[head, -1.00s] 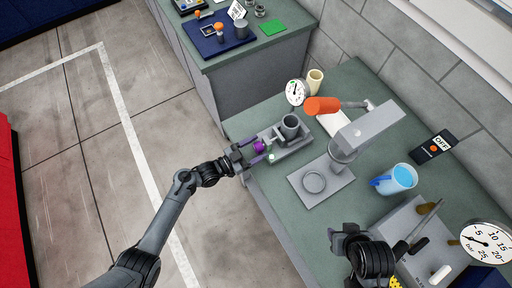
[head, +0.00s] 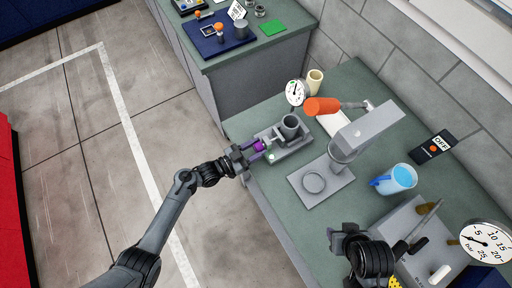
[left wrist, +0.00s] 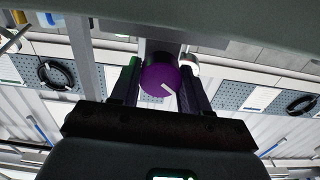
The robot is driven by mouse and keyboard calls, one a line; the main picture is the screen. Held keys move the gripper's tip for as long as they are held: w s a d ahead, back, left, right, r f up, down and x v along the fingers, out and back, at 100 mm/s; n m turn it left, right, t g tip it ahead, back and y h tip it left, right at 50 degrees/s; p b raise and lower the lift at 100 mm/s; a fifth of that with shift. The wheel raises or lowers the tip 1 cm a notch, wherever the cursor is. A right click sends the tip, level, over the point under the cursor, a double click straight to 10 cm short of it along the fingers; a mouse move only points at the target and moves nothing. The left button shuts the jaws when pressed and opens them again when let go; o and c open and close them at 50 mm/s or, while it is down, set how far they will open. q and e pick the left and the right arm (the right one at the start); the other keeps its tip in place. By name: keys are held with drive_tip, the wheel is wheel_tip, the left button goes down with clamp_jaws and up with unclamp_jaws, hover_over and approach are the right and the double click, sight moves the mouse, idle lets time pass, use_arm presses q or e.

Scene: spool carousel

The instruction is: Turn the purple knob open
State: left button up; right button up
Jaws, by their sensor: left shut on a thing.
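The purple knob (head: 258,145) is on the left side of a grey fixture (head: 291,147) on the green-grey bench.
A blue-filled jug (head: 396,179) and a grey tray (head: 425,262) lie further right. A dial gauge (head: 295,92) stands behind the fixture. The bench's near edge is below my left gripper.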

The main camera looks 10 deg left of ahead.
use_arm(q)
drive_tip(key=n+p, duration=0.1)
drive_tip(key=n, duration=0.2)
drive_tip(key=shift+n+p, duration=0.35)
drive_tip(key=shift+n, duration=1.25)
drive_tip(key=o, duration=1)
